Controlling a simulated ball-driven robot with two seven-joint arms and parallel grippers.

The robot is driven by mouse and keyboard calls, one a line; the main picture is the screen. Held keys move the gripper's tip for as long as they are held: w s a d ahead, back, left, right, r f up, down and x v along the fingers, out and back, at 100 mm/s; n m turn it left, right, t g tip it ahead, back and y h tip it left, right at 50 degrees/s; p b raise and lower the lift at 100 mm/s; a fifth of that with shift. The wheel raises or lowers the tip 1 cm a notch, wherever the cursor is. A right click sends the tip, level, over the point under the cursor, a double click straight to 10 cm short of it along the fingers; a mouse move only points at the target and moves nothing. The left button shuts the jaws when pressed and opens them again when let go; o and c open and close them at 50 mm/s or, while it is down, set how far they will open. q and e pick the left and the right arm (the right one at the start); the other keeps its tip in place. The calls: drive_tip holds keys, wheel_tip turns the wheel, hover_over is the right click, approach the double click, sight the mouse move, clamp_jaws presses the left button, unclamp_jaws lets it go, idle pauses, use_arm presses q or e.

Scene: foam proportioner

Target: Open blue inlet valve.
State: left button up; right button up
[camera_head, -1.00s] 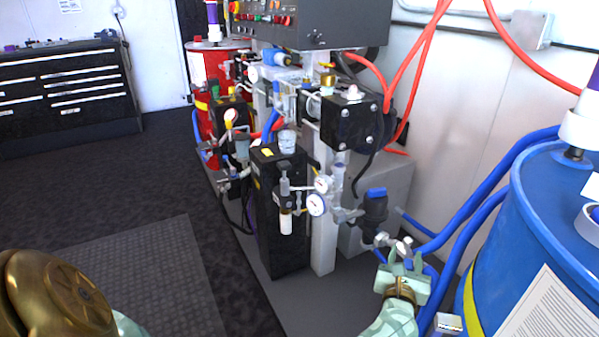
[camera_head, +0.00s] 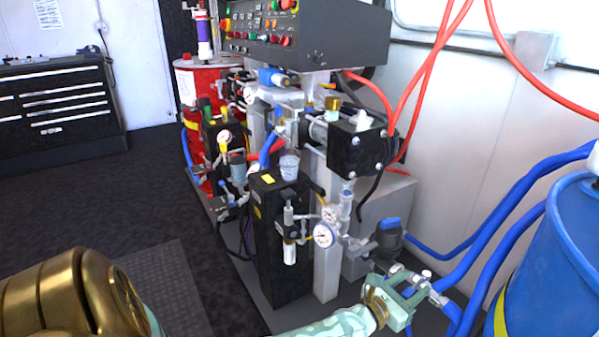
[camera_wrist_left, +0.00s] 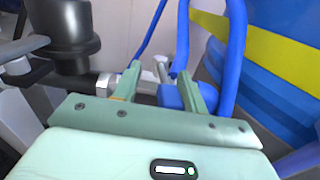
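The blue inlet valve is partly hidden at the hose joint beside my left gripper (camera_head: 420,283). In the left wrist view, a blue part (camera_wrist_left: 178,97), probably its handle, shows between the fingers (camera_wrist_left: 166,88), nearer the right one. A silver fitting (camera_wrist_left: 106,84) lies by the left finger. The fingers stand apart, with a gap to the left of the blue part; I cannot tell whether the right finger touches it. My right gripper is not in view.
A dark pump with a blue cap (camera_head: 390,224) stands just behind my left gripper. Blue hoses (camera_head: 480,250) run right to a blue drum (camera_head: 560,265). The proportioner machine (camera_head: 285,235) fills the middle. The floor (camera_head: 90,205) at left is clear.

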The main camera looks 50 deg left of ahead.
use_arm(q)
drive_tip(key=s+a+p, duration=0.2)
drive_tip(key=s+p, duration=0.2)
drive_tip(key=s, duration=1.3)
drive_tip(key=s+a+r+n+p, duration=0.1)
drive_tip(key=a+n+p, duration=0.3)
drive_tip(key=n, duration=1.3)
drive_tip(key=s+a+r+n+p, duration=0.2)
drive_tip(key=a+n, duration=0.7)
drive_tip(key=n, duration=0.9)
drive_tip(key=shift+s+a+r+n+h+p, duration=0.3)
drive_tip(key=shift+s+a+p, duration=0.15)
drive_tip(key=shift+p, duration=0.4)
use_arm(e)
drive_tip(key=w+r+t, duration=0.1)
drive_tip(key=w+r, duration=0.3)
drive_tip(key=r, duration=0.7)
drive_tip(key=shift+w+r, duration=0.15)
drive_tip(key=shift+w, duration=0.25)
use_arm(q)
drive_tip(key=shift+d, duration=0.1)
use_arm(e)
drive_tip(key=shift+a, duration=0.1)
